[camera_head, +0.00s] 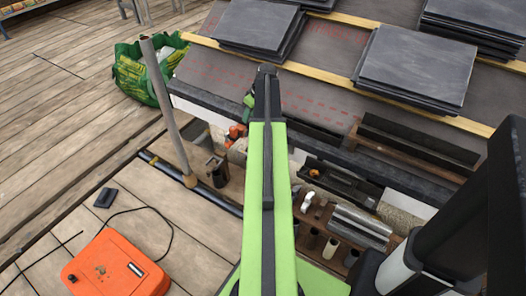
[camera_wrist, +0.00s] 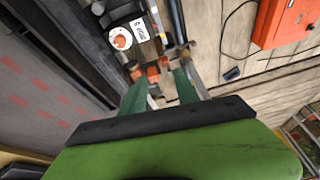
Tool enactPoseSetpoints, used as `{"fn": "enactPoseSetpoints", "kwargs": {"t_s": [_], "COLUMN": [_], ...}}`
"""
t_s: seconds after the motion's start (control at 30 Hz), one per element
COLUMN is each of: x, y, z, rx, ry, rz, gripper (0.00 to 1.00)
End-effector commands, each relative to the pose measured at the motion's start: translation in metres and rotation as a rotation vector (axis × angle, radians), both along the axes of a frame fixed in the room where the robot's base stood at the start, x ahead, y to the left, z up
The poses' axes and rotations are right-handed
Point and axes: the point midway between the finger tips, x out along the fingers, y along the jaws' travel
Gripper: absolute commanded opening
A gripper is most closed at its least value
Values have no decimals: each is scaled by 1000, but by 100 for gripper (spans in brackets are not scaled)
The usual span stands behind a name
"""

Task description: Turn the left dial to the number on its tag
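In the wrist view a round white dial (camera_wrist: 122,39) with an orange-red centre sits on a dark housing near the top. A white tag (camera_wrist: 140,29) with dark print is beside it; I cannot read the number. A second dial is not clear in either view. My gripper (camera_wrist: 160,80) has two green fingers, spread apart and apparently empty. The dial lies beyond the fingertips, a little to the left, apart from them. In the head view my arm covers the middle, and the dial is not clear there.
Orange parts (camera_wrist: 153,74) lie near the fingertips. An orange case (camera_head: 115,266) with a cable lies on the planks at lower left. A green bag (camera_head: 140,75) stands at upper left. Dark slate stacks (camera_head: 415,65) lie on the battens. A pole (camera_head: 165,105) rises left of my arm.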

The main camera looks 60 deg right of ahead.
Motion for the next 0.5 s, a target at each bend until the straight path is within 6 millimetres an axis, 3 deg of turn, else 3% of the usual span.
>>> {"fn": "enactPoseSetpoints", "kwargs": {"t_s": [0.03,0.1,0.17,0.27,0.5], "x": [-23,-48,-62,-72,-69], "y": [-33,-60,-74,-82,-82], "z": [-24,-31,-33,-32,-40], "rx": [-13,-31,-41,-49,-49], "ry": [-14,-31,-39,-44,-43], "rz": [-17,-24,-27,-28,-28], "gripper": [37,37,37,37,37]}}
